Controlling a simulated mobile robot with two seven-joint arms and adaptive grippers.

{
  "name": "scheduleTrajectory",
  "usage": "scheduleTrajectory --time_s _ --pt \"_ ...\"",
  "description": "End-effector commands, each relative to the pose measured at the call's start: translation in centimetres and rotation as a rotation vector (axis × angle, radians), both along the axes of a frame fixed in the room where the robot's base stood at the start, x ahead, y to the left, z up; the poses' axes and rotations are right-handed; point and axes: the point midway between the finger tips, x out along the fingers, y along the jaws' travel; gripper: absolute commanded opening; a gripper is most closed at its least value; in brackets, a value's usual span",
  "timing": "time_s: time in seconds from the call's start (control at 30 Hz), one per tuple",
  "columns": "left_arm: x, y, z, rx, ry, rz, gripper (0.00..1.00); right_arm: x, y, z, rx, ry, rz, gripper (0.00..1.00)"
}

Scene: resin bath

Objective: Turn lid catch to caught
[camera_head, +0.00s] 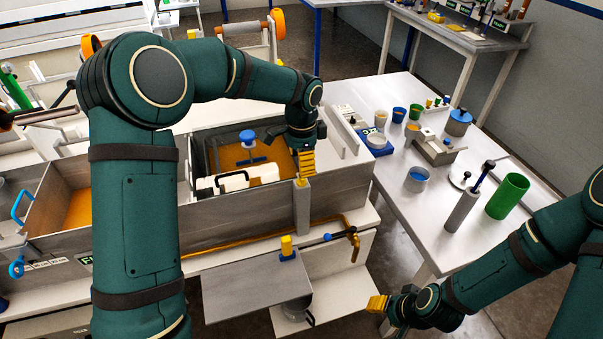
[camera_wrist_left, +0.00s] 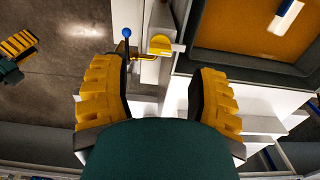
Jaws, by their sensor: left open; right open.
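A yellow turning piece (camera_wrist_left: 160,45), which looks like the lid catch, sits by the rim of the resin bath in the left wrist view. Whether it is at caught cannot be told. The bath (camera_head: 240,155) holds orange resin. My left gripper (camera_head: 305,165) hangs over the bath's front right corner post and partly hides what is there. In the left wrist view its yellow fingers (camera_wrist_left: 158,95) are wide apart with nothing between them, and the yellow piece is beyond their tips. My right gripper (camera_head: 378,303) is open and empty, low near the white table's front leg.
A brass pipe with a blue-knobbed lever (camera_head: 327,237) runs along the bath front. A yellow knob (camera_head: 287,246) stands on a blue base below. The white table (camera_head: 408,192) carries cups, a green cylinder (camera_head: 507,196) and a grey cylinder (camera_head: 462,212). Open floor lies below.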

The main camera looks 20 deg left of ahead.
Motion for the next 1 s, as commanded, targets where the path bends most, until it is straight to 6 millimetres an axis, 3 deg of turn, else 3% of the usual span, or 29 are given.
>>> scheduleTrajectory --time_s 0.1,0.33,1.0 --pt "0.1 0.0 2.4 -0.001 -0.003 0.002 0.60 0.0 0.0 0.0 0.000 0.000 0.000 0.47" --pt "0.0 0.0 5.2 0.000 0.000 0.001 0.60 0.0 0.0 0.0 0.000 0.000 0.000 0.47" --pt "0.0 0.0 5.7 0.000 0.001 0.001 0.60 0.0 0.0 0.0 0.000 0.000 0.000 0.47"
